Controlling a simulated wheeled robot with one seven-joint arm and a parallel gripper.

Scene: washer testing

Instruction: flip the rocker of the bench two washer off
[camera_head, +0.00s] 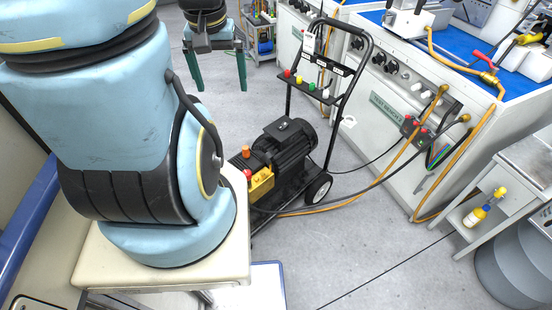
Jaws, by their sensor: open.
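A wheeled pressure washer (287,150) stands upright on the floor in the middle of the camera_head view. It has a black ribbed motor, a yellow pump block (262,183) with orange and red knobs, and a black push handle (345,88). A small dark box (284,128) sits on top of the motor; I cannot make out a rocker or its position. My gripper (217,72) hangs at the top, left of and beyond the washer, with its two green fingers apart. It is empty and does not touch the washer.
A white test bench (392,108) with dials and a green label stands behind the washer on the right. Black and orange hoses (375,188) run between them. Grey floor is clear in front.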

